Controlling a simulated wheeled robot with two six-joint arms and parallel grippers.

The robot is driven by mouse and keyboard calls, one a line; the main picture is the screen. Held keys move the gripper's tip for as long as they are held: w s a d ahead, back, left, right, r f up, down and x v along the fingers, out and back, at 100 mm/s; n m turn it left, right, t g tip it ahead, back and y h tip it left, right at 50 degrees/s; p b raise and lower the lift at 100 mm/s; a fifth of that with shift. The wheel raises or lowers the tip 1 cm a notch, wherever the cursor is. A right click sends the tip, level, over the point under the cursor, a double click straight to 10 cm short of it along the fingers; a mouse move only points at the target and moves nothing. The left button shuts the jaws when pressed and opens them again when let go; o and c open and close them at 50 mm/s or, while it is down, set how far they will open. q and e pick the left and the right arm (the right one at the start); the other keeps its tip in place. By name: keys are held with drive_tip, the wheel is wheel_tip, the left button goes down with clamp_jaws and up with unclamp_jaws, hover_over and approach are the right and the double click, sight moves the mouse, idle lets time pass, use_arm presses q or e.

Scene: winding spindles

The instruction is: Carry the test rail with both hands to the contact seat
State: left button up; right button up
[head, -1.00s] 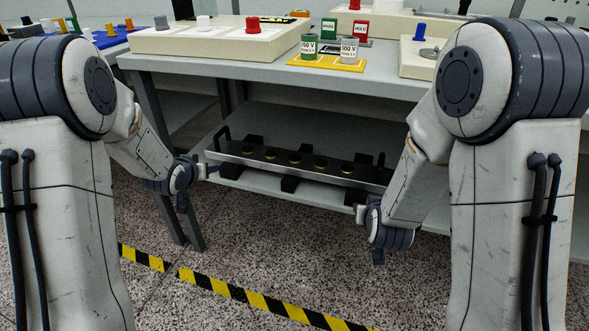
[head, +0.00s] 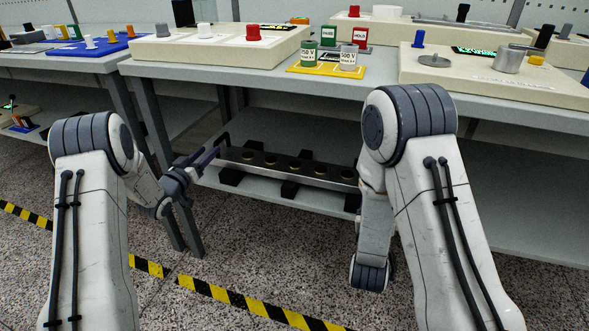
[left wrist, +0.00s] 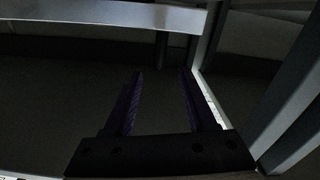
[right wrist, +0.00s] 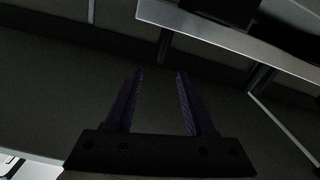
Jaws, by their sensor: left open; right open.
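The test rail (head: 283,165) is a long grey bar with a dark top and several brass-coloured discs. It lies on dark supports on the lower shelf of the bench, and my right arm hides its right end in the head view. My left gripper (head: 210,156) is open beside the rail's left end, close to its upright black handle (head: 219,142); nothing shows between its fingers (left wrist: 160,82) in the left wrist view. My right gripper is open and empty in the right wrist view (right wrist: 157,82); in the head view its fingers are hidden. I cannot identify the contact seat.
The bench top (head: 215,75) above the shelf (head: 275,193) carries cream consoles, a green canister (head: 309,54) and a silver one (head: 348,57) on a yellow plate. A bench leg (head: 190,225) stands near my left gripper. Black-yellow tape (head: 240,301) crosses the open floor.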

sight(225, 134)
use_arm(q)
drive_tip(key=x, duration=1)
drive_tip(key=shift+f, duration=0.1)
use_arm(e)
drive_tip(key=x, duration=1)
use_arm(q)
clamp_jaws()
use_arm(e)
clamp_jaws()
use_arm(q)
drive_tip(key=shift+r, duration=0.4)
use_arm(e)
drive_tip(key=shift+r, duration=0.25)
